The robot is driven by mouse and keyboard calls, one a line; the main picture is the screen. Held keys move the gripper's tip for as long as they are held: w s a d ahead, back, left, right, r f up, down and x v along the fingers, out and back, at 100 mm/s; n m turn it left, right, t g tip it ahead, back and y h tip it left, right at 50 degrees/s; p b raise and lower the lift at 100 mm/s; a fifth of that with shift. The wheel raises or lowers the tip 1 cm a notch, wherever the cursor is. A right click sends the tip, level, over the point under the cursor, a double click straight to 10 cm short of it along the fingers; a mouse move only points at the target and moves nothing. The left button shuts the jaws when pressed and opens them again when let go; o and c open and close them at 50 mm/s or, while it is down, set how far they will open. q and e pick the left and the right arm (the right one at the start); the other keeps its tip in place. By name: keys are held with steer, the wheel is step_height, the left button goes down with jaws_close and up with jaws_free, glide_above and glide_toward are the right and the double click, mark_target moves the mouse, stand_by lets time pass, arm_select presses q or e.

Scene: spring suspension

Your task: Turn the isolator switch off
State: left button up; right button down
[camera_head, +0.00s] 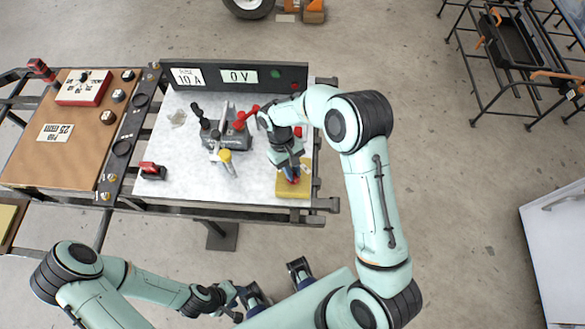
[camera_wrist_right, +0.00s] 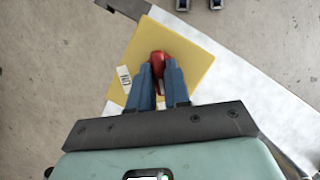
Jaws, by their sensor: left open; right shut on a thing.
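The isolator switch is a red handle (camera_wrist_right: 158,58) on a yellow plate (camera_wrist_right: 192,50) in the right wrist view. A small white label (camera_wrist_right: 125,78), which seems to read ON, lies beside the handle. In the head view the yellow plate (camera_head: 293,190) is at the table's near right corner, partly hidden by my right gripper (camera_head: 291,177). My right gripper, with blue fingers (camera_wrist_right: 159,82), is shut on the red handle from above. My left gripper (camera_head: 232,300) is open and empty, low in front of the table's near edge.
A grey fixture (camera_head: 228,135) with red and yellow knobs stands mid-table. A back panel (camera_head: 290,78) carries signs reading 10 A and 0 V. A small red-and-black object (camera_head: 152,171) lies near left. A brown panel (camera_head: 55,150) with a red box (camera_head: 83,88) adjoins at left.

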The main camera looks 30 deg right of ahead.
steer(key=shift+n+h, duration=0.3)
steer(key=shift+n, duration=0.5)
steer(key=c, duration=1.1)
jaws_free()
steer(key=p+v, duration=0.1)
steer(key=v, duration=1.2)
steer(key=shift+r+p, duration=0.3)
steer(key=shift+s+f, duration=0.1)
